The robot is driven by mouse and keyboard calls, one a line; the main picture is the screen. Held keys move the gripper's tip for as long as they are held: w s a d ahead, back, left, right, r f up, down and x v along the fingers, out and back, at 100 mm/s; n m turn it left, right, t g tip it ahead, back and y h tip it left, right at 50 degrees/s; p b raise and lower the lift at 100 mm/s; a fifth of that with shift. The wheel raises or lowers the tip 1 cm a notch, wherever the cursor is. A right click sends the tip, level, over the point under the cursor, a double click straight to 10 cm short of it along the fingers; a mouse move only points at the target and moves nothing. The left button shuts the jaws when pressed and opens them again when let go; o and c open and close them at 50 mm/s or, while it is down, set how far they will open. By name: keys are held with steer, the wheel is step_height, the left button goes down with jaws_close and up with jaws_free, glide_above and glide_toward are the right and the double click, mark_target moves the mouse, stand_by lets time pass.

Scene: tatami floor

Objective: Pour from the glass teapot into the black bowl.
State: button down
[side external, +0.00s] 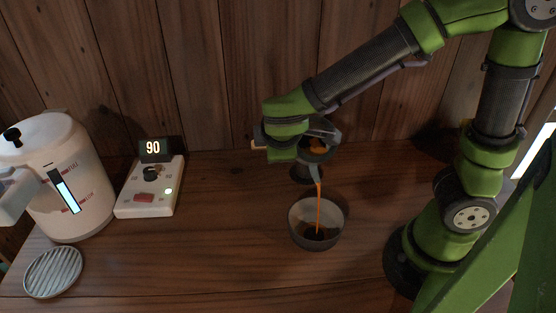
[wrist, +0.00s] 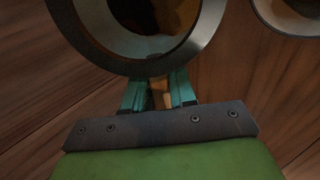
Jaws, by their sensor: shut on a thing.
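My gripper (side external: 290,137) is shut on the glass teapot (side external: 324,131) and holds it tilted above the black bowl (side external: 334,216). A thin orange stream (side external: 318,204) runs from the teapot's spout down into the bowl, where dark liquid shows at the bottom. In the wrist view, my gripper's teal fingers (wrist: 160,92) close at the near side of the teapot, whose wide round rim (wrist: 98,42) fills the top. The bowl's pale rim (wrist: 268,18) shows at the upper right corner. The exact grip point is hidden in the side view.
A white kettle-like dispenser (side external: 62,180) stands at the left, with a round ribbed drip tray (side external: 54,272) in front. A white control box (side external: 150,190) with a display (side external: 153,149) reading 90 stands beside it. A dark round object (side external: 307,174) is partly hidden behind the teapot. The table between box and bowl is clear.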

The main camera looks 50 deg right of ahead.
steer(key=shift+s+a+r+t+h, duration=0.15)
steer(key=shift+a+r+t+h, duration=0.05)
steer(key=shift+r+t+h, duration=0.2)
steer(key=shift+s+a+r+t+h, duration=0.15)
steer(key=shift+r+t+h, duration=0.15)
steer(key=shift+r, duration=0.05)
stand_by(1.1)
steer(key=shift+d, duration=0.1)
steer(key=shift+w+d+f+g+y, duration=0.25)
steer(key=shift+w+f+g+y, duration=0.05)
steer(key=shift+g+y, duration=0.3)
steer(key=shift+w+d+f+g+y, duration=0.25)
steer(key=shift+w+f+g+y, duration=0.05)
steer(key=shift+g+y, duration=0.3)
steer(key=g+y, duration=0.1)
steer(key=f+g+y, duration=0.1)
steer(key=shift+d+f+g+y, duration=0.1)
steer(key=shift+f+g+y, duration=0.1)
steer(key=shift+g+y, duration=0.1)
steer(key=shift+f+g+y, duration=0.3)
steer(key=shift+g+y, duration=0.3)
steer(key=shift+f+g+y, duration=0.3)
steer(key=shift+g+y, duration=0.3)
